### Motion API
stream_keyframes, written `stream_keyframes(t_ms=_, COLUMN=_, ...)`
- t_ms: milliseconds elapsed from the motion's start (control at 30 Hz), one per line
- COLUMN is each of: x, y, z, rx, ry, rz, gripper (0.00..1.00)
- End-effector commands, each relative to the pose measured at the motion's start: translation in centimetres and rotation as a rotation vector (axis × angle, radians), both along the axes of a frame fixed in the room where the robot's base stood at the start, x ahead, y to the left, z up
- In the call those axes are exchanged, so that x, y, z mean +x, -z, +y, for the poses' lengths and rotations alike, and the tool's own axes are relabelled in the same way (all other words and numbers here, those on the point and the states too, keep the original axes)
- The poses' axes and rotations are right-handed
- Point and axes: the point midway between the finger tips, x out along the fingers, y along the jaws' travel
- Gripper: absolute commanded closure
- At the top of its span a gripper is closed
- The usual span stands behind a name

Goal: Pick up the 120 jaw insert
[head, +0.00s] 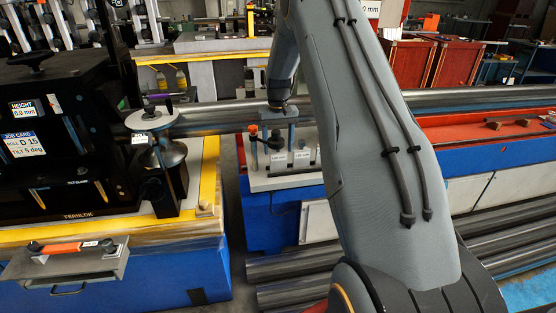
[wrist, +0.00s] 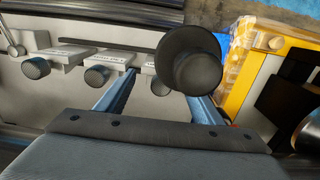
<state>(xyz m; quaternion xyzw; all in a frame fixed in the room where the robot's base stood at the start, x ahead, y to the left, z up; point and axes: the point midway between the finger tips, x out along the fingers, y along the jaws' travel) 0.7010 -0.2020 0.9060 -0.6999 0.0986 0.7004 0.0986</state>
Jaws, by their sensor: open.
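My gripper (head: 278,146) is over the insert rack, pointing down, with its two blue fingers apart and nothing held. In the wrist view the open fingers (wrist: 160,88) reach over a row of pale labelled blocks with dark round knobs. One block (wrist: 149,67) is between the fingertips, partly hidden by a large dark round knob (wrist: 190,68). Two more blocks, a middle one (wrist: 100,58) and a left one (wrist: 55,56), are left of the fingers. In the head view white labels (head: 279,160) show on the rack front. I cannot read which block is the 120 jaw insert.
The grey rack (head: 270,183) is on a blue bench (head: 262,222). A yellow-edged machine table (head: 205,205) stands at left, with a black machine (head: 65,150). A long steel tube (head: 220,118) runs behind the rack.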

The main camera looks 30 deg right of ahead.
Motion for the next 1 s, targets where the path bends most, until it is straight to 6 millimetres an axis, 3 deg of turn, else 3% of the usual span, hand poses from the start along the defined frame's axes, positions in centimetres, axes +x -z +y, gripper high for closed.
stream_keyframes(t_ms=233, x=-0.1, y=2.8, z=0.2, rx=0.0, ry=0.0, rz=0.001, gripper=0.39)
stream_keyframes(t_ms=500, x=0.0, y=3.1, z=0.2, rx=0.0, ry=0.0, rz=-0.001, gripper=0.39)
stream_keyframes(t_ms=567, x=0.0, y=3.1, z=0.2, rx=0.0, ry=0.0, rz=-0.001, gripper=0.46)
stream_keyframes(t_ms=767, x=-0.1, y=3.1, z=0.2, rx=0.0, ry=0.0, rz=-0.001, gripper=0.8)
stream_keyframes(t_ms=1000, x=0.0, y=3.0, z=0.1, rx=-0.001, ry=0.0, rz=-0.002, gripper=0.81)
